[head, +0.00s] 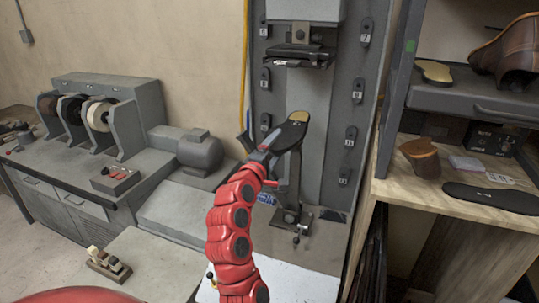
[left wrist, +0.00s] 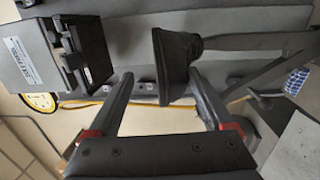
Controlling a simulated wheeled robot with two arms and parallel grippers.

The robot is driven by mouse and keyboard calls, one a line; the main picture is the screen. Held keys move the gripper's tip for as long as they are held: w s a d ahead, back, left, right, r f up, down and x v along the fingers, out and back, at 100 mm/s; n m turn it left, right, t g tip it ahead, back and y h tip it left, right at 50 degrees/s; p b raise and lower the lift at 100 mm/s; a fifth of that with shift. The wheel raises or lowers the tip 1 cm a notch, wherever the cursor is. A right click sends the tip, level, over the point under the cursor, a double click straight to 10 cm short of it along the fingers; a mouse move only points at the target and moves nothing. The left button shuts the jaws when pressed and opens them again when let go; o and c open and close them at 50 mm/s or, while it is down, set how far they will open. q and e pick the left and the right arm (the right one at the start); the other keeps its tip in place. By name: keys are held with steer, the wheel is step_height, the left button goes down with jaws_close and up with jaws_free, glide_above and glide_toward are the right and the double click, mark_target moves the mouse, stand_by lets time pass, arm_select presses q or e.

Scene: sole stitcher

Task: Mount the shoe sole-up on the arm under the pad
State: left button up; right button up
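A dark shoe (head: 287,134), its black sole facing up with a tan patch at the far end, sits on top of the grey arm (head: 294,178) of the press. The black pad (head: 299,56) is above it with a clear gap; it also shows at left in the left wrist view (left wrist: 92,50). My left gripper (head: 259,149) is at the shoe's near end. In the left wrist view its fingers are apart, with the shoe's dark end (left wrist: 176,65) between them and a gap beside the left finger. Whether the other finger touches is unclear. My right gripper is out of view.
Right shelves hold a brown shoe (head: 512,48), a tan-and-black sole (head: 434,72), a brown heel piece (head: 420,157) and a black sole (head: 489,198). A grinder bench with a motor (head: 200,153) stands left. The press's grey column (head: 312,100) rises behind the arm.

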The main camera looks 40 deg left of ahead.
arm_select(q)
steer(key=s+d+f+p, duration=0.1)
steer(key=s+d+p, duration=0.2)
steer(key=s+p, duration=0.9)
steer(key=s, duration=0.5)
